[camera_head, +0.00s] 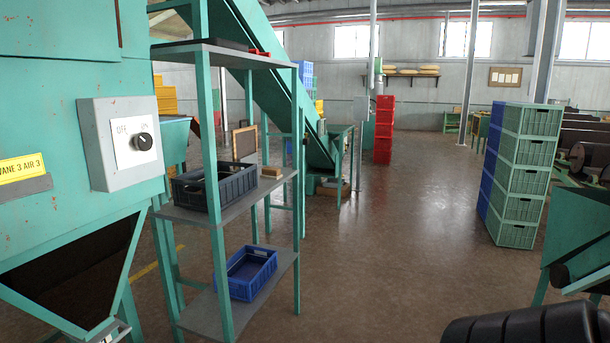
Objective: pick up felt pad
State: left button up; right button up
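I cannot make out a felt pad for certain. A small tan block with a darker base (271,171) lies on the middle shelf of the green-framed rack (222,216), right of a dark grey crate (237,187). A thin dark flat item (206,44) lies on the top shelf, with small red items (259,53) near its right end. These are too small to identify surely. The inside of the dark crate is mostly hidden by its walls. Neither of my grippers is in view.
A blue crate (246,273) sits on the low shelf. A grey switch box (121,142) is on the green machine at left. Stacked red crates (384,130) stand further back, stacked green crates (527,175) at right. The floor (400,240) between is clear.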

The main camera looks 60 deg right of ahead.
aim_at(269, 173)
jog(key=z, duration=1.7)
jog(key=u, duration=1.75)
jog(key=z, duration=1.75)
jog(key=i+l+u, duration=0.1)
jog(key=i+l, duration=0.25)
jog(key=i, duration=0.1)
